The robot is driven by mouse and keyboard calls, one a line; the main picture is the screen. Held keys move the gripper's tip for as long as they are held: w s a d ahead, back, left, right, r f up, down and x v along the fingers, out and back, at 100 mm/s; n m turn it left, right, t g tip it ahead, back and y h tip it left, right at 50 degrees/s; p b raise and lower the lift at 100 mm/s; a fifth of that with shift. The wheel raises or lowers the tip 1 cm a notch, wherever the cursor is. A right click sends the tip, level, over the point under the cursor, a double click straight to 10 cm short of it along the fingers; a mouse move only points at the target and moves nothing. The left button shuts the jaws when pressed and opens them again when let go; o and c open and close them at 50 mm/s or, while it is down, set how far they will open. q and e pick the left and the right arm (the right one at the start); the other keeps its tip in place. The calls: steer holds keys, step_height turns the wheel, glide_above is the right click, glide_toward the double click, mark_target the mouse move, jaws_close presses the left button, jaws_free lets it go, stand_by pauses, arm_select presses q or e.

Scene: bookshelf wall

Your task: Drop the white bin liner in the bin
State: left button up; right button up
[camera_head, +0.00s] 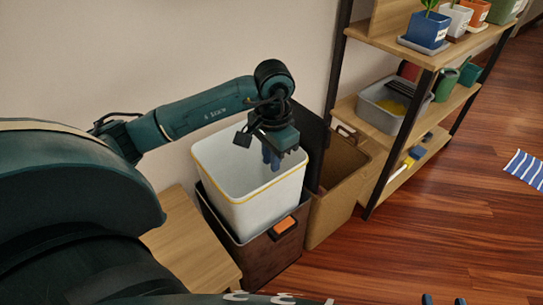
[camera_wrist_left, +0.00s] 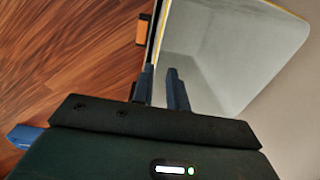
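The white bin liner (camera_head: 238,171), with a yellow rim, is upright and sits partly inside the dark brown bin (camera_head: 262,258); much of it stands above the bin's rim. My left gripper (camera_head: 270,166) is above the liner with its two blue fingers pointing down and apart. In the left wrist view the liner (camera_wrist_left: 225,60) shows beyond the fingers (camera_wrist_left: 161,75), and its wall edge lines up with the gap between them. I cannot tell whether they touch it. Only the blue fingertips of my right gripper (camera_head: 443,299) show, apart, at the bottom edge.
A brown bin (camera_head: 332,197) stands right of the dark bin. A shelf unit (camera_head: 412,147) with pots and a grey tub (camera_head: 386,108) is further right. A low wooden surface (camera_head: 190,240) lies on the left. The wooden floor (camera_head: 430,230) is clear in front; a striped cloth (camera_head: 525,167) lies far right.

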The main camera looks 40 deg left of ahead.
arm_select(q)
steer(key=shift+o, duration=1.3)
steer(key=shift+r, duration=0.1)
step_height(320, 180, up, 13)
steer(key=p, duration=0.3)
steer(key=shift+d, duration=0.2)
arm_select(e)
steer(key=shift+s+d+r+m+g+h, duration=0.4)
steer(key=shift+s+m+g, duration=0.15)
steer(key=shift+g, duration=0.35)
